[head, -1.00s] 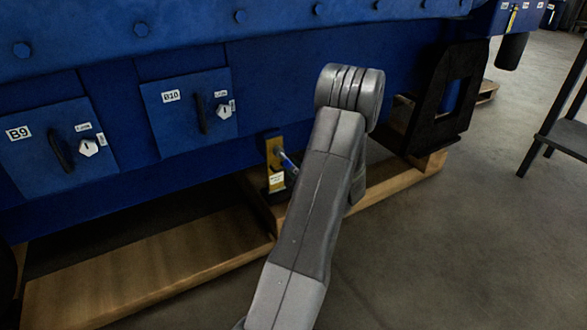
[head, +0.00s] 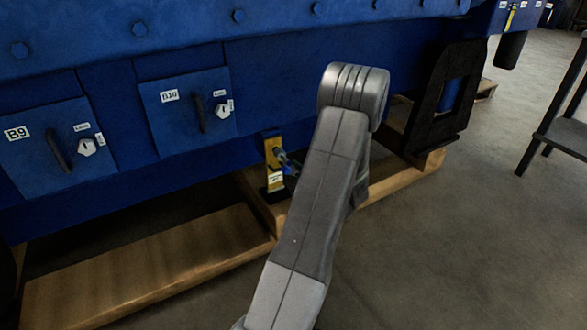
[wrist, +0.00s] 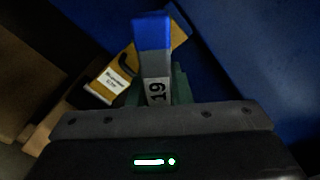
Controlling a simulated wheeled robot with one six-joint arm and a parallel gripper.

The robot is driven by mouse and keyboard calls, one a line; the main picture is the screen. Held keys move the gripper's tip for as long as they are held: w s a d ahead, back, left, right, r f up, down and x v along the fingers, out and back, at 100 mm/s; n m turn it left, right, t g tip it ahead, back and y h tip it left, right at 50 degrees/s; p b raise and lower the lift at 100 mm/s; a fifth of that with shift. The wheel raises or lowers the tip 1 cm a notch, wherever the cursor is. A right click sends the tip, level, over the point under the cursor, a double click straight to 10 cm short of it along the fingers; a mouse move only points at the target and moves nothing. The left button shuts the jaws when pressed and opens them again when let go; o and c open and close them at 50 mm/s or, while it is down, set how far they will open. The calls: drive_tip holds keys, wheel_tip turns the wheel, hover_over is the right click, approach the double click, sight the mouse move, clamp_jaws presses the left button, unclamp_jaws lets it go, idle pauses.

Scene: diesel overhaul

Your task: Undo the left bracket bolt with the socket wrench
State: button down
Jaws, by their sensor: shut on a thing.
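The socket wrench (wrist: 156,68) is in my gripper (wrist: 156,92), marked 19 and with a blue end. My gripper is shut on it, with green fingers on either side. The yellow bracket (wrist: 104,87), with a white label, lies just beyond the wrench in the wrist view. In the head view the bracket (head: 272,153) stands at the foot of the blue engine, and part of the wrench (head: 284,160) reaches its face. I cannot tell whether the socket is seated. The bolt itself is not visible; my arm hides the gripper in the head view.
The blue engine side has panels B9 (head: 58,150) and B10 (head: 188,112) with handles. Wooden beams (head: 150,265) lie under it. A black stand (head: 445,97) is to the right of my arm. Open floor (head: 480,230) lies at the right.

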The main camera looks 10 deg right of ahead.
drive_tip(key=m+p, duration=0.3)
drive_tip(key=m, duration=0.3)
drive_tip(key=shift+r+p, duration=0.15)
drive_tip(key=shift+p, duration=0.25)
drive_tip(key=m+p, duration=0.3)
drive_tip(key=m, duration=0.3)
drive_tip(key=shift+d+p, duration=0.1)
drive_tip(key=shift+p, duration=0.25)
drive_tip(key=m+p, duration=0.3)
drive_tip(key=m, duration=0.2)
drive_tip(key=shift+m, duration=0.4)
drive_tip(key=shift+m+p, duration=1)
drive_tip(key=shift+m, duration=1.4)
drive_tip(key=shift+w, duration=0.1)
